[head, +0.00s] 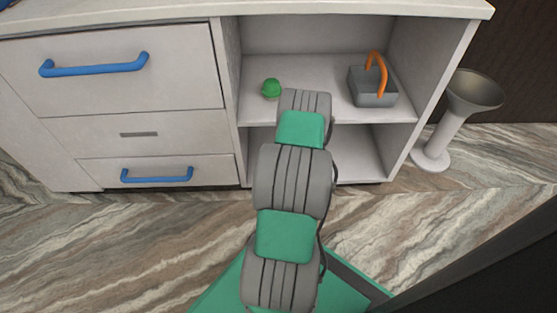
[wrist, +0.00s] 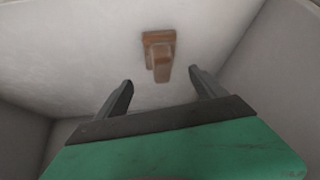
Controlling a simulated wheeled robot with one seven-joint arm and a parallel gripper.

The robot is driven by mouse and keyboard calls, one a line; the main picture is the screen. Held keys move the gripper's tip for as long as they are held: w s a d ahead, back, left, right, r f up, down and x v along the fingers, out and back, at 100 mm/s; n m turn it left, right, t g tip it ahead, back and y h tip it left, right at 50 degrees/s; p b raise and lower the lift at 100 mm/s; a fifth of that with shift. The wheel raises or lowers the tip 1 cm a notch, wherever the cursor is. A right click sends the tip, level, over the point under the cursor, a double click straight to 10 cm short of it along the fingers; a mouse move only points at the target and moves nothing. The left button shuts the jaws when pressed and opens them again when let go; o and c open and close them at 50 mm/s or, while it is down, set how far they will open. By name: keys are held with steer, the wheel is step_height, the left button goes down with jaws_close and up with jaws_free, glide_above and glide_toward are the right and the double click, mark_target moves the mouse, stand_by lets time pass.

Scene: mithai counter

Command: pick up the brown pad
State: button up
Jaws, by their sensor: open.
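The brown pad (wrist: 158,52) shows in the wrist view as a small brown block with a protruding part, against a pale, flat surface between pale walls. My gripper (wrist: 160,76) is open, one dark finger on each side below the pad in the picture. The pad lies just past the fingertips, roughly centred between them. I cannot tell whether anything touches it. In the head view my arm hides the gripper, and the pad is not visible there.
A pale cabinet has an upper shelf (head: 322,74) with a green round object (head: 271,89) and a grey box with an orange handle (head: 371,88). Blue-handled drawers (head: 120,85) stand left. A pedestal bowl (head: 474,91) stands right. Pale walls flank my gripper.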

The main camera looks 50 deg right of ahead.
steer(key=b+x, duration=0.2)
steer(key=x, duration=0.1)
steer(key=b+x, duration=0.2)
steer(key=x, duration=0.1)
steer(key=shift+a+f, duration=0.1)
steer(key=shift+f, duration=0.4)
steer(key=shift+r, duration=0.2)
steer(key=shift+c, duration=0.2)
steer(key=c, duration=1.4)
